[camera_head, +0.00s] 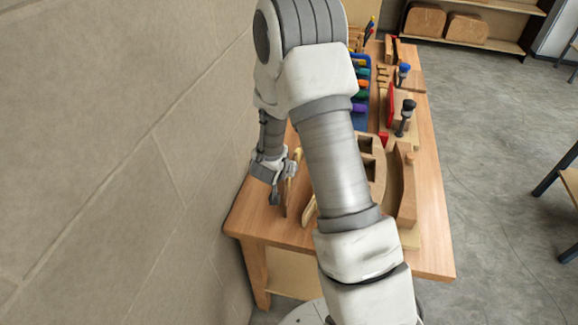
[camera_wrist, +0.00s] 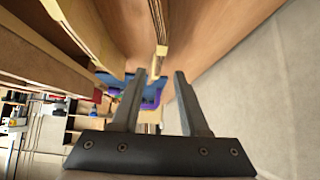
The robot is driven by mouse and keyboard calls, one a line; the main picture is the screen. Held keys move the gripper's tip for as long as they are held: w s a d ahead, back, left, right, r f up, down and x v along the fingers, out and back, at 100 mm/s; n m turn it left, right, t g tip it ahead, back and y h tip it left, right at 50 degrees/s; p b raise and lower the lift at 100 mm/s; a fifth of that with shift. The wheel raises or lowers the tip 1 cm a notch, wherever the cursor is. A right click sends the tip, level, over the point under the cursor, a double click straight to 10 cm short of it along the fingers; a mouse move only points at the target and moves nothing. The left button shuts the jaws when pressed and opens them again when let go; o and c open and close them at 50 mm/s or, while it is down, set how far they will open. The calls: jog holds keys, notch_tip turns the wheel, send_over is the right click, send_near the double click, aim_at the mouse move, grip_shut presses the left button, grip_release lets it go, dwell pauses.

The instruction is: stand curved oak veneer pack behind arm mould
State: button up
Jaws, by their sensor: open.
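My gripper (camera_head: 276,196) is over the left part of the bench, close to the wall, with its fingers pointing down. In the wrist view its two fingers (camera_wrist: 160,75) are apart. A thin, layered wooden strip, seen edge-on, looks like the oak veneer pack (camera_wrist: 161,30); it lines up with the gap between the fingertips. I cannot tell whether it reaches between them; no grip shows. In the head view a thin brown upright piece (camera_head: 287,198) stands by the fingers, probably the same pack. The curved wooden arm mould (camera_head: 407,188) is to the right, partly hidden by my arm.
The bench top (camera_head: 432,245) has a clear strip along its right edge. Clamps (camera_head: 405,117) and a blue bin rack (camera_head: 360,115) with coloured handles stand farther back. The block wall (camera_head: 130,130) is close on the left. A pale curved piece (camera_head: 309,209) lies near my arm.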

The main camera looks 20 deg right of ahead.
jog(key=s+a+r+n+t+y, duration=0.15)
jog(key=s+a+r+y, duration=0.35)
jog(key=r, duration=0.6)
jog(key=s+a+r+n+g+y, duration=0.1)
jog(key=s+a+r+n, duration=0.15)
jog(key=a+r, duration=0.55)
jog(key=s+d+r+n, duration=0.1)
jog(key=s+r, duration=0.2)
jog(key=s, duration=0.4)
jog(key=s+d+r+n+g, duration=0.1)
jog(key=s+d+r, duration=0.1)
jog(key=s+r, duration=0.2)
jog(key=s+d+r+g+h, duration=0.1)
jog(key=s+r, duration=0.3)
jog(key=s, duration=0.6)
jog(key=shift+s+d+n, duration=0.2)
jog(key=shift+d+n, duration=0.2)
jog(key=shift+d, duration=0.3)
